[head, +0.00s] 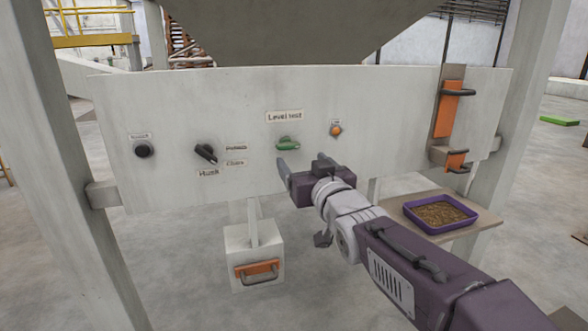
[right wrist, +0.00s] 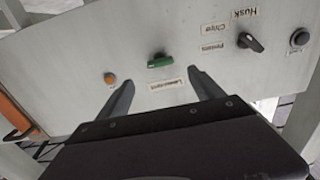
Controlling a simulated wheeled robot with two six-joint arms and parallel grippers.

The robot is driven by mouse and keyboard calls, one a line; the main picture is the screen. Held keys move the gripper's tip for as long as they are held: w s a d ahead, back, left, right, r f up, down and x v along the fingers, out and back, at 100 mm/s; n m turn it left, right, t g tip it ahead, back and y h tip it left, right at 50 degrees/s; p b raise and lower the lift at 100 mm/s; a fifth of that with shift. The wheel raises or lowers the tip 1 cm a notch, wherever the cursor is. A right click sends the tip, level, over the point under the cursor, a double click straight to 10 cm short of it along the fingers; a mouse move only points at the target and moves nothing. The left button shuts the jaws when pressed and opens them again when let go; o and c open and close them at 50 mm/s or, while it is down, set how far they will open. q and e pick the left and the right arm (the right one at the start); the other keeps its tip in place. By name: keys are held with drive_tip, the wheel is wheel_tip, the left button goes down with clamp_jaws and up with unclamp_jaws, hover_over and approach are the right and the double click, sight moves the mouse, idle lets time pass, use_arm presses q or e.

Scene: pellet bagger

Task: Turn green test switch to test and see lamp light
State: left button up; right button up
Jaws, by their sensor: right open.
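The green test switch (head: 288,143) sits on the pale panel under a "Level test" label (head: 284,116). Its handle lies roughly level, slightly tilted. The lamp (head: 336,130) is a small orange knob-like dome to its right; I cannot tell whether it is lit. My right gripper (head: 298,172) is just below the green switch, open and empty, not touching it. In the right wrist view the picture is upside down: the green switch (right wrist: 161,61) lies beyond and between the two open fingers (right wrist: 165,95), and the lamp (right wrist: 110,78) is to its left. My left gripper is out of view.
A black selector (head: 206,153) with Husk, Pellets and Chips labels and a dark button (head: 143,149) are on the panel's left. Orange handles (head: 448,108) are at the right. A purple tray (head: 440,212) of pellets stands on a shelf below. A box (head: 254,255) hangs under the panel.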

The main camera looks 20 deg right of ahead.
sight(289, 147)
drive_tip(key=w+b, duration=0.1)
drive_tip(key=w, duration=0.7)
drive_tip(key=shift+a+b, duration=0.15)
drive_tip(key=shift+b, duration=0.2)
drive_tip(key=shift+w, duration=0.55)
drive_tip(key=c, duration=1.4)
